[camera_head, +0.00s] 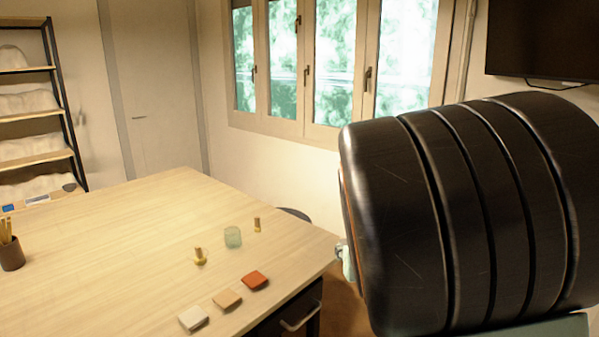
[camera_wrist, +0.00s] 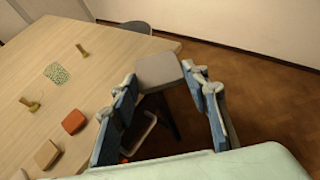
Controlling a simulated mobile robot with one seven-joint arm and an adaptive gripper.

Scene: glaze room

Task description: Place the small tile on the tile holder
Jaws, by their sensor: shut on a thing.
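My gripper (camera_wrist: 160,80) is shut on a small grey-brown tile (camera_wrist: 159,68), held between its fingertips in the wrist view. The tile is past the table's edge, above the floor. In the head view my black arm covers the right side, and the held tile cannot be made out. A greenish, glass-like piece (camera_head: 233,237) stands on the table, and it shows speckled in the wrist view (camera_wrist: 56,73). Two small brass-coloured pegs with bases, one far (camera_head: 257,225) and one near (camera_head: 200,257), stand on either side of it. I cannot tell which piece is the tile holder.
A red tile (camera_head: 255,280), a tan tile (camera_head: 227,300) and a white tile (camera_head: 193,318) lie in a row near the table's edge. A brown pencil cup (camera_head: 11,252) stands at the left. The middle of the wooden table (camera_head: 110,250) is clear. A dark stool (camera_wrist: 138,27) stands beyond it.

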